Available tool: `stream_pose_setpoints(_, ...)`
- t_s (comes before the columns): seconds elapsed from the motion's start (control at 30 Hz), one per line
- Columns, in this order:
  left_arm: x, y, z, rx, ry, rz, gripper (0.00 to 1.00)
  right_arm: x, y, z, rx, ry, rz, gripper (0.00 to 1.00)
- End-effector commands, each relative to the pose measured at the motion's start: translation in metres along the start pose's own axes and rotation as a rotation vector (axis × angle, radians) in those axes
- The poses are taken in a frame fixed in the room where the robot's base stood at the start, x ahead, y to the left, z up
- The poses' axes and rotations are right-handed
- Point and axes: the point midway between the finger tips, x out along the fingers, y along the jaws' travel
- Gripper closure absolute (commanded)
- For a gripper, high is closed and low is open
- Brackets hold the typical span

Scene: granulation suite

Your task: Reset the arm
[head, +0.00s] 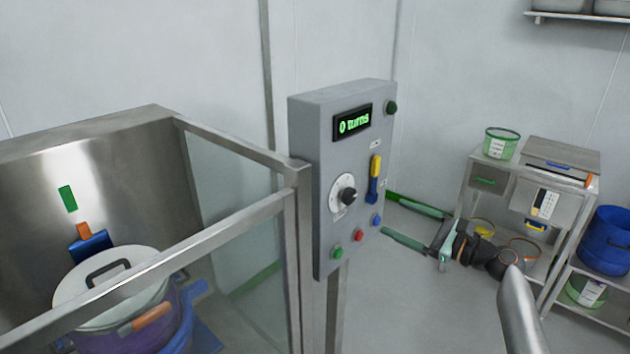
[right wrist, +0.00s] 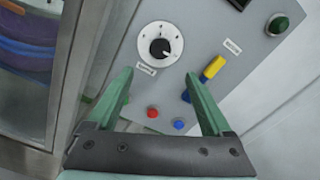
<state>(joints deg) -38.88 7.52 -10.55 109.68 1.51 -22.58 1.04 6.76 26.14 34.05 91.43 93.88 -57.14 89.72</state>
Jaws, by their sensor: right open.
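My right gripper (head: 386,212) comes in from the right in the head view. Its two green fingers are spread and empty, pointing at the grey control panel (head: 312,150). In the right wrist view the gripper (right wrist: 159,75) frames the lower panel, with the dial (right wrist: 160,46) above and between the fingertips. A yellow-and-blue lever (head: 375,178) stands upright on the panel; in the right wrist view it (right wrist: 213,68) is beside the right finger, contact unclear. The display (head: 353,122) reads "0 turns". My left gripper is not in view.
Green (head: 337,253), red (head: 358,235) and blue (head: 377,220) buttons line the panel's lower edge. A steel-framed glass enclosure (head: 235,150) with a lidded pot (head: 110,290) stands at left. A shelf rack (head: 480,180) stands at right.

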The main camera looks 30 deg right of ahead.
Motion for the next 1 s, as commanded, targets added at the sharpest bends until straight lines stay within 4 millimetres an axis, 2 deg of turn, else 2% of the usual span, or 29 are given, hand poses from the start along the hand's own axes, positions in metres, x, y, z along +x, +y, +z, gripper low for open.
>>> stream_pose_setpoints(0.17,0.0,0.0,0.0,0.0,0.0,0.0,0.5,0.001,0.005,-0.005,-0.015,0.015,0.005,0.16)
stream_pose_setpoints(0.27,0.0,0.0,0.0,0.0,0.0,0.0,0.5,0.005,0.026,-0.027,-0.095,0.083,0.034,0.16)
stream_pose_setpoints(0.37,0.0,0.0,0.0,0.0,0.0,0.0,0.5,0.007,0.069,-0.067,-0.274,0.206,0.102,0.16)
stream_pose_setpoints(0.47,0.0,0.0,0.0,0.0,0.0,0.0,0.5,-0.001,0.129,-0.115,-0.546,0.338,0.226,0.16)
stream_pose_setpoints(0.53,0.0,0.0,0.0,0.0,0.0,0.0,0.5,-0.012,0.174,-0.144,-0.765,0.404,0.336,0.16)
stream_pose_setpoints(0.63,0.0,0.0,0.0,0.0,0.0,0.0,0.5,-0.033,0.24,-0.172,-1.104,0.44,0.514,0.16)
stream_pose_setpoints(0.7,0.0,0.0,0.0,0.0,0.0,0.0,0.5,-0.05,0.284,-0.183,-1.343,0.423,0.638,0.16)
stream_pose_setpoints(0.8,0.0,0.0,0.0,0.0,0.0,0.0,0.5,-0.072,0.341,-0.185,-1.678,0.343,0.79,0.16)
stream_pose_setpoints(0.9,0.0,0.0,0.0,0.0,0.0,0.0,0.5,-0.09,0.388,-0.175,-1.969,0.225,0.898,0.16)
stream_pose_setpoints(1.0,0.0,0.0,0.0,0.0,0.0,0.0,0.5,-0.102,0.422,-0.161,-2.191,0.11,0.955,0.16)
